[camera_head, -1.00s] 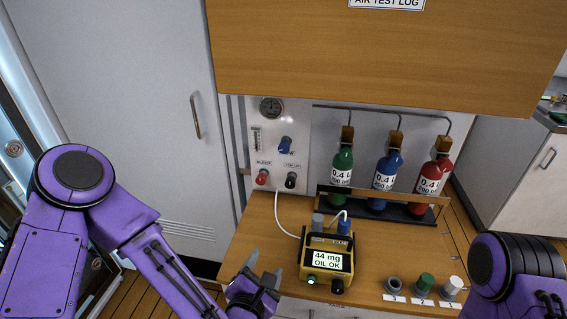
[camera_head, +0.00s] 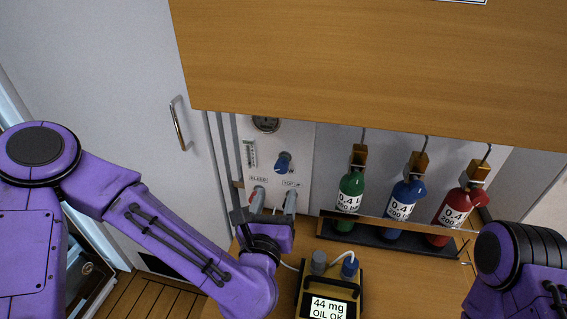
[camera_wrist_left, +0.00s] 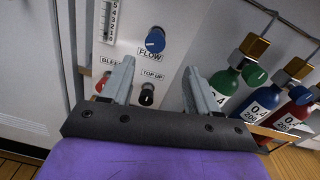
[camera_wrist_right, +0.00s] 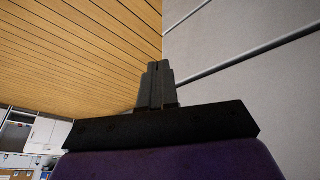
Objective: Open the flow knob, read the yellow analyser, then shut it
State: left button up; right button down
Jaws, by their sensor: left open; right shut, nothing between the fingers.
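The blue flow knob (camera_wrist_left: 155,40) is on the white panel, above the black top-up knob (camera_wrist_left: 147,95) and the red bleed knob (camera_wrist_left: 102,82). It also shows in the head view (camera_head: 283,162). My left gripper (camera_head: 273,201) is open and empty in front of the panel, below the flow knob; its fingers (camera_wrist_left: 157,85) stand either side of the top-up knob in the left wrist view, with no contact that I can make out. The yellow analyser (camera_head: 328,290) on the bench reads "44 mg OIL OK"; its lower part is cut off. My right gripper (camera_wrist_right: 155,85) is shut and empty, away from the panel.
Green (camera_head: 349,193), blue (camera_head: 403,203) and red (camera_head: 456,212) bottles stand in a rack right of the panel. A wooden cabinet (camera_head: 340,60) overhangs the panel. A pressure gauge (camera_head: 265,124) sits at the panel's top. A tall grey door is at left.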

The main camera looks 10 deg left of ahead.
aim_at(281, 169)
pick_arm(q)
jog(key=w+p, duration=0.1)
jog(key=w, duration=0.2)
jog(key=w+a+p, duration=0.1)
jog(key=w, duration=0.2)
jog(key=w+p, duration=0.1)
jog(key=w, duration=0.1)
jog(key=shift+w+a+r, duration=0.1)
jog(key=shift+w+a, duration=0.1)
jog(key=shift+w, duration=0.2)
jog(key=shift+d, duration=0.15)
jog(key=c, duration=1)
jog(key=shift+c, duration=0.2)
